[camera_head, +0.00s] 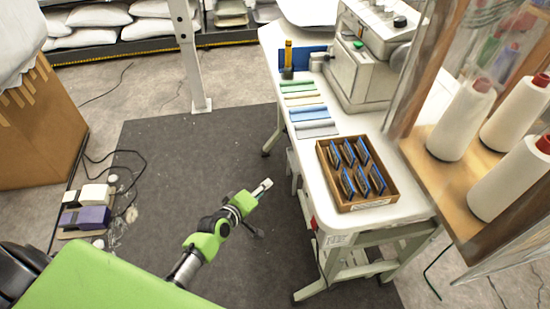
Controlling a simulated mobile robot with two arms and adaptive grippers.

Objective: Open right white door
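I cannot make out a white door in this view. At the right edge stands a glass-fronted cabinet with a wooden shelf (447,192) and clear panes; I cannot tell whether a pane is a door. My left arm, green and dark grey, comes in from the lower left. Its gripper (263,187) points up and right above the dark mat, apart from the table and the cabinet. The gripper is small here, so whether it is open or shut does not show. My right gripper is out of view.
A white table (395,213) holds a sewing machine (362,75), folded cloths (308,113) and a wooden tray (377,204). White thread cones (460,120) stand in the cabinet. A cardboard box (35,130) and cables lie left. The dark mat (190,160) is mostly clear.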

